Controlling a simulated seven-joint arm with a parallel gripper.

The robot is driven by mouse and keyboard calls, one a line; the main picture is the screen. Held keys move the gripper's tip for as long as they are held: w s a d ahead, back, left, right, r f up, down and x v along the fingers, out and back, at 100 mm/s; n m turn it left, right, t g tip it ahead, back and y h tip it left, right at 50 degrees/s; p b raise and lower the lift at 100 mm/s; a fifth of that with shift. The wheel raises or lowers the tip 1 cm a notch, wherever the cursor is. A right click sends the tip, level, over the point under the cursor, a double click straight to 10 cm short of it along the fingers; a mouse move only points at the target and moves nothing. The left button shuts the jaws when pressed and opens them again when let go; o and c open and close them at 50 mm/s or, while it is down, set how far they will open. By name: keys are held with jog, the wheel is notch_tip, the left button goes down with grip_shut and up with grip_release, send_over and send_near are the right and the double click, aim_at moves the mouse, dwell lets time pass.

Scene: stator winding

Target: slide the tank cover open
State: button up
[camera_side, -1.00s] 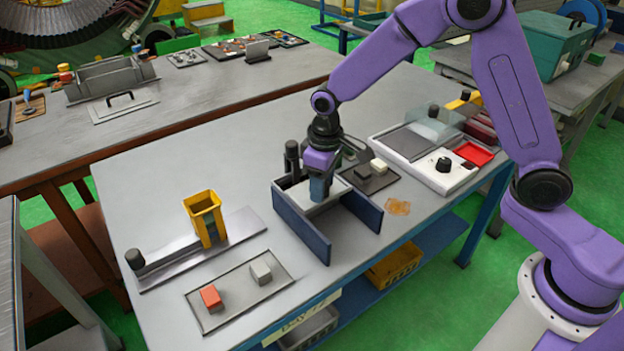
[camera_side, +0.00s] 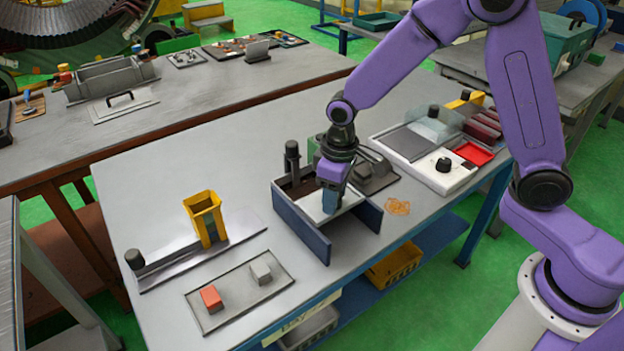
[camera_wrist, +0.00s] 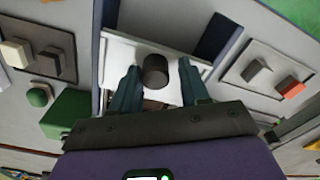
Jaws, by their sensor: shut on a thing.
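The tank (camera_side: 303,230) is a box with dark blue walls near the middle of the table's front side. Its white cover (camera_side: 316,207) lies between the walls, toward the front. A dark gap (camera_side: 304,187) shows behind the cover, and brown inside shows near my gripper in the wrist view. The cover's black round knob (camera_wrist: 156,70) stands between my fingers in the wrist view. My gripper (camera_side: 331,206) points down over the cover, with a finger on each side of the knob; it also shows in the wrist view (camera_wrist: 158,72). It is shut on the knob, which it hides in the side view.
A dark post (camera_side: 292,160) stands behind the tank. A tray with small blocks (camera_side: 375,172) and a green block (camera_wrist: 68,112) are close by. A tray with red and grey blocks (camera_side: 240,292) and a yellow holder (camera_side: 204,215) lie left. An orange patch (camera_side: 398,207) is at right.

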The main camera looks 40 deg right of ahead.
jog(key=shift+s+d+f, duration=0.15)
jog(key=shift+s+f, duration=0.15)
jog(key=shift+s, duration=0.55)
jog(key=shift+s+d+f, duration=0.1)
jog(key=shift+s+f, duration=0.2)
jog(key=shift+s, duration=0.8)
jog(key=o, duration=0.6)
jog(key=shift+c, duration=0.2)
jog(key=shift+a, duration=0.1)
jog(key=shift+r, duration=0.15)
notch_tip(320, 180, up, 6)
jog(key=shift+w, duration=0.15)
